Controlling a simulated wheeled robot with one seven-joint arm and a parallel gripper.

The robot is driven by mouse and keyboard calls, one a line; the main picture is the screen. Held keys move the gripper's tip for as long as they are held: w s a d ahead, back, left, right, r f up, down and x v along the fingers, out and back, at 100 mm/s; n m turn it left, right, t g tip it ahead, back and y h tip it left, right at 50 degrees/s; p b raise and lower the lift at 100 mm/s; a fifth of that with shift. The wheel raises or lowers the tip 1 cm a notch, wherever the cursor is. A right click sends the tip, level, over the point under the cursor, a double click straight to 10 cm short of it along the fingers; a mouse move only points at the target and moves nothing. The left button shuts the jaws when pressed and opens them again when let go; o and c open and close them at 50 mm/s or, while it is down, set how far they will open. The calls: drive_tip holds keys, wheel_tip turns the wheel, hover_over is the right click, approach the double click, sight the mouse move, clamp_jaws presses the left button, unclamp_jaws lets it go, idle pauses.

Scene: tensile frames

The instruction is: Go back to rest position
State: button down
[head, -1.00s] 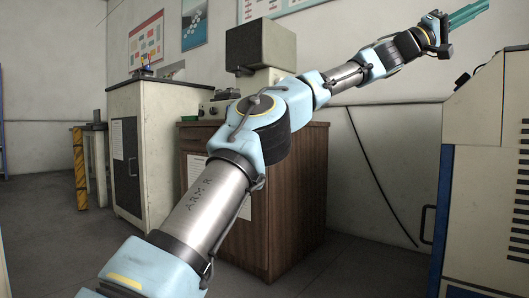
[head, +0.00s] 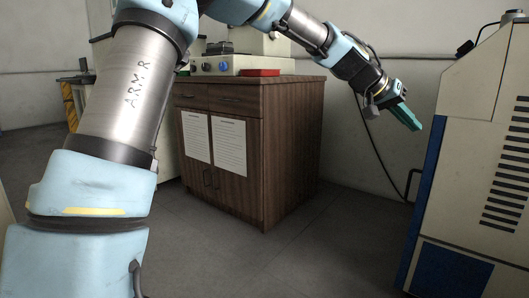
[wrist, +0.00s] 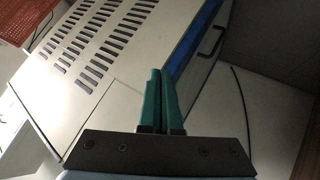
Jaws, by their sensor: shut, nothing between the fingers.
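My gripper (head: 408,118) has green fingers and is at the upper right of the head view, at the end of my pale blue and silver arm. It points down and to the right, close to the left side of a large cream machine (head: 478,130). The fingers are together with nothing between them. In the wrist view my gripper (wrist: 161,75) points at the machine's vented cream panel (wrist: 130,35), and the two green fingers lie side by side. Whether the fingertips touch the machine cannot be told.
A brown wooden cabinet (head: 295,150) with papers on its doors stands in the middle, with a device (head: 225,66) and a red item (head: 260,73) on top. A black cable (head: 372,150) hangs on the wall. The floor (head: 290,255) in front is clear.

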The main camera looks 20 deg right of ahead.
drive_tip(key=w+a+f+n+t+y+p, duration=0.1)
drive_tip(key=w+a+f+n+y+p, duration=0.15)
drive_tip(key=a, duration=0.65)
drive_tip(key=w+a+f+n+t+y+p, duration=0.1)
drive_tip(key=w+a+f, duration=0.3)
drive_tip(key=a, duration=0.6)
drive_tip(key=w+a+f+n+t+y+p, duration=0.1)
drive_tip(key=w+a+f+n+t+y, duration=0.15)
drive_tip(key=a, duration=0.65)
drive_tip(key=s+a+f+n+g+y+p, duration=0.1)
drive_tip(key=s+a+n+y+p, duration=0.2)
drive_tip(key=a, duration=1.1)
drive_tip(key=s+a+f+n+y+p, duration=0.15)
drive_tip(key=s+a, duration=0.35)
drive_tip(key=a, duration=0.9)
wheel_tip(320, 180, up, 38)
drive_tip(key=a+p, duration=0.1)
drive_tip(key=p, duration=3.7)
drive_tip(key=shift+s+a+n, duration=0.15)
drive_tip(key=shift+s+n, duration=0.05)
drive_tip(key=shift+n, duration=0.25)
drive_tip(key=shift+g, duration=0.25)
